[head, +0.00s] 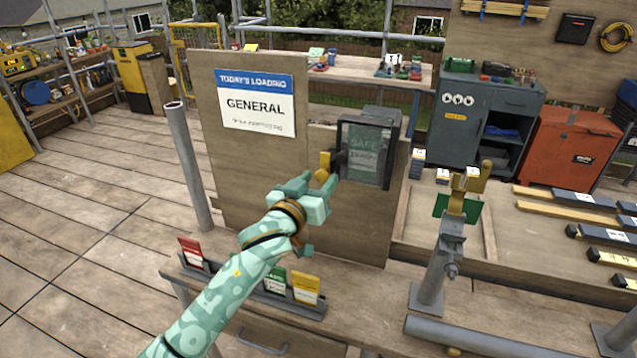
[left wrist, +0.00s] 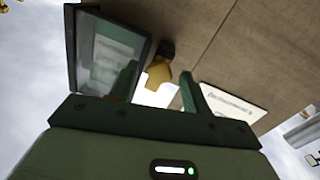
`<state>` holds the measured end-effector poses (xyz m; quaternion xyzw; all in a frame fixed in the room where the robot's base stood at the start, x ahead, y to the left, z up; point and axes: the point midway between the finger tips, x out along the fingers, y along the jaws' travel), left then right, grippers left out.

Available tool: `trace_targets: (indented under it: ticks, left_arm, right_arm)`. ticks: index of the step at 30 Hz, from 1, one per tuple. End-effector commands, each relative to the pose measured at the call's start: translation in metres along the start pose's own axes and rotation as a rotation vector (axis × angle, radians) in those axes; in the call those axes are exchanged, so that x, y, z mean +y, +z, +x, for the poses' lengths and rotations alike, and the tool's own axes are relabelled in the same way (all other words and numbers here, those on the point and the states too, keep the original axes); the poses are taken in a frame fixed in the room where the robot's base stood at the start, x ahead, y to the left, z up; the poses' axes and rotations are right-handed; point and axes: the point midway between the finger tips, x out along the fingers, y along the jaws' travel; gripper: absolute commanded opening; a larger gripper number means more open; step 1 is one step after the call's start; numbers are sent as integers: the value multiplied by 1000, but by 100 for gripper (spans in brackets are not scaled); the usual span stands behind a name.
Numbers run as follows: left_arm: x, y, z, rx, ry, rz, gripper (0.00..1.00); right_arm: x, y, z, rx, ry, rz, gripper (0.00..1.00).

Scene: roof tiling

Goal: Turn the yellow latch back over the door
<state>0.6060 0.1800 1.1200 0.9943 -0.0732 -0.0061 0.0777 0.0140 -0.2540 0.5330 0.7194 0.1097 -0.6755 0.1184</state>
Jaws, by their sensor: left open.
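The yellow latch (head: 324,167) is on the wooden board, just left of the dark-framed glass door (head: 366,153) of a small box. It stands roughly upright beside the frame and not across the glass. The door looks shut, with a green "SAFE" card behind the glass. My left gripper (head: 316,186) is open and empty, close in front of the latch. In the left wrist view the latch (left wrist: 158,73) shows between the spread fingers (left wrist: 158,90), with the door (left wrist: 106,55) to the left. I cannot tell whether a finger touches the latch. My right gripper is out of view.
A "GENERAL" sign (head: 256,103) is on the board left of the box. Coloured cards (head: 306,288) stand in a rack below my left arm. A grey stand (head: 446,250) with a yellow and green top rises from the bench at right.

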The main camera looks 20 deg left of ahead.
Motion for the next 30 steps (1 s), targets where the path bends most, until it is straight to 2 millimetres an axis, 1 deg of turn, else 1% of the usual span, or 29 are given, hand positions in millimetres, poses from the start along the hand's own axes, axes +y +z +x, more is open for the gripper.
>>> trace_targets:
  ticks: [3,11,14,15,16,23,26,30]
  left_arm:
    - [0,0,7,0,1,1,48]
    - [0,0,8,0,1,1,48]
    - [0,0,8,0,0,1,23]
    - [0,0,8,0,0,1,12]
    - [0,0,8,0,0,1,4]
    - [0,-1,8,-1,1,7,4]
    - [1,-2,8,-3,0,27,4]
    - [1,-4,8,-10,-2,83,4]
  right_arm:
    - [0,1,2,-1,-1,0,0]
    - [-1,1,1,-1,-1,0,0]
    - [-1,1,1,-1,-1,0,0]
    - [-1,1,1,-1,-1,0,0]
    - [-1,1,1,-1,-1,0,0]
    - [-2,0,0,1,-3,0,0]
    - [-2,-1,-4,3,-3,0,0]
    - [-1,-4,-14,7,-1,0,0]
